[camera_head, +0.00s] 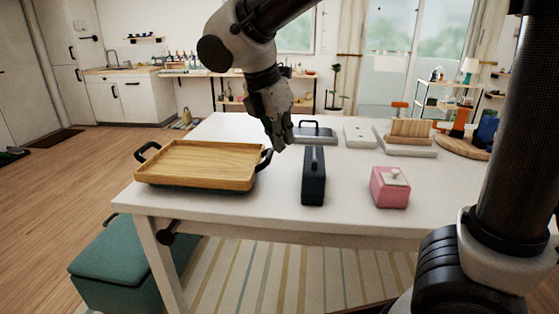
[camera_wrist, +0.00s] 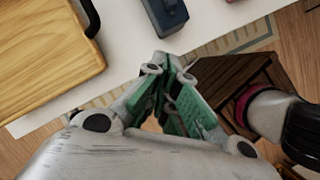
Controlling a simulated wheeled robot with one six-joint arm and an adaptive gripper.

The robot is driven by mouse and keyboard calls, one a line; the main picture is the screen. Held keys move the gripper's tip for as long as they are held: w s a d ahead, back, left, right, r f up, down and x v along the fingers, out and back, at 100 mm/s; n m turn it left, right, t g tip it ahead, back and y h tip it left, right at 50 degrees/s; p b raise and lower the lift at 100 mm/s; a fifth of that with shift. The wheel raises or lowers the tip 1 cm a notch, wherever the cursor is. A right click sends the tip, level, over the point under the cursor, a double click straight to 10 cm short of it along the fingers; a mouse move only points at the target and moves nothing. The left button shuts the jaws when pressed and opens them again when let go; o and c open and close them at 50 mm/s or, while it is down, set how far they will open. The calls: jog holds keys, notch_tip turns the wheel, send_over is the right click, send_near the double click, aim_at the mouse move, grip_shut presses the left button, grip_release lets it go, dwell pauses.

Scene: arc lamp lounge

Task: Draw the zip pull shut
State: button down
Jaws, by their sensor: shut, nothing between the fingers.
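No zip pull can be made out for certain in either view. A dark navy upright case (camera_head: 313,178) stands near the table's front edge, with a narrow raised strip along its top; whether this is a zip is too small to tell. Part of the dark case also shows at the top of the wrist view (camera_wrist: 166,14). My gripper (camera_head: 279,143) is shut and empty, pointing down above the table, left of the dark case in the head view. Its green-padded fingers (camera_wrist: 168,62) are together in the wrist view, apart from the case.
A wooden tray (camera_head: 200,165) with black handles lies left on the white table (camera_head: 262,213). A pink box (camera_head: 390,190) with a pale knob stands right. Behind are a grey plate with a handle (camera_head: 312,134), a white block (camera_head: 360,136) and a wooden rack (camera_head: 408,133). Bare tabletop separates them.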

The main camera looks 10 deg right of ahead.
jog(key=shift+s+n, duration=0.1)
jog(key=shift+n, duration=0.5)
jog(key=shift+d, duration=0.1)
send_near(307, 174)
notch_tip(307, 174, down, 5)
jog(key=s+a, duration=0.1)
jog(key=shift+w+d+f, duration=0.25)
jog(key=shift+w+d, duration=0.45)
jog(key=shift+d, duration=0.1)
jog(key=shift+w+d, duration=0.5)
jog(key=shift+d, duration=0.15)
